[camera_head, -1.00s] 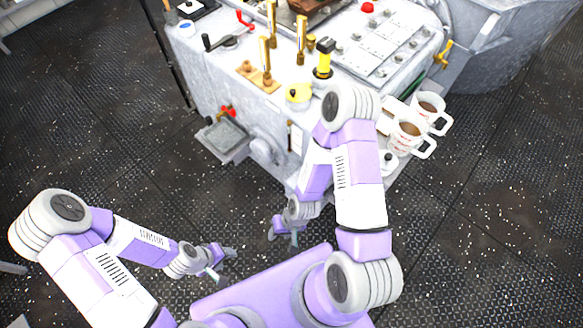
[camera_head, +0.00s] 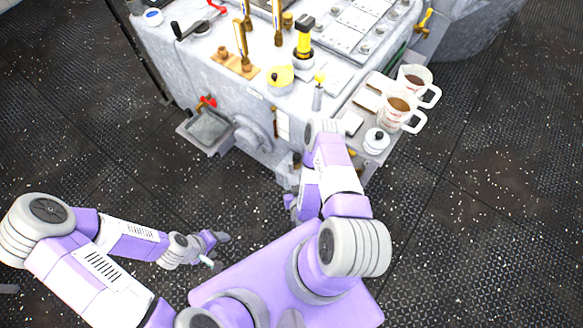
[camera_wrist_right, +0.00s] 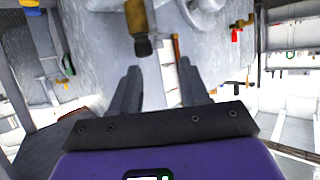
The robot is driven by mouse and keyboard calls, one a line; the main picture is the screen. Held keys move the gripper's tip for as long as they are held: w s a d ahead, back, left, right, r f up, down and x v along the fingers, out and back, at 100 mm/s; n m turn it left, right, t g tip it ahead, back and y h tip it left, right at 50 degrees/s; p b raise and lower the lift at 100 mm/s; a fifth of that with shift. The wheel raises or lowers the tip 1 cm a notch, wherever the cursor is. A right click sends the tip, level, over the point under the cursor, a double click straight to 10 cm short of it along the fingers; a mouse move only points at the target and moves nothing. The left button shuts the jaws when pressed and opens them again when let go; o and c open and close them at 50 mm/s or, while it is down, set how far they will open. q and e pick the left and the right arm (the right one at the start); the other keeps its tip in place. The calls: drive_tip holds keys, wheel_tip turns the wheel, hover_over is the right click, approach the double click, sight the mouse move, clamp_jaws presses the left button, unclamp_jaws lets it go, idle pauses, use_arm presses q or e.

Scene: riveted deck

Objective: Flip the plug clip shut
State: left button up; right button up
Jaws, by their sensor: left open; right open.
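I cannot make out the plug clip for certain in either view. In the right wrist view a brass piece with a dark end (camera_wrist_right: 141,28) sits at the top, ahead of the fingers and apart from them. My right gripper (camera_wrist_right: 158,88) is open and empty, its two dark fingers spread in front of the pale machine side. In the head view my right arm mostly hides that gripper, low beside the machine's front. My left gripper (camera_head: 213,250) is open and empty over the floor, well clear of the machine.
The grey machine (camera_head: 180,75) fills the top middle. On it stand a yellow-and-black fitting (camera_head: 304,40) and a yellow round pot (camera_head: 280,78). A tray (camera_head: 212,128) with a red valve juts from its front. White mugs (camera_head: 400,110) stand at its right. The dark floor at left is clear.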

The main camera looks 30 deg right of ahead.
sight(291, 163)
drive_tip(key=b+x, duration=0.6)
drive_tip(key=b, duration=0.1)
drive_tip(key=shift+w+d, duration=0.2)
drive_tip(key=shift+d, duration=0.05)
drive_tip(key=shift+w+d+f, duration=0.15)
drive_tip(key=shift+w, duration=0.3)
clamp_jaws()
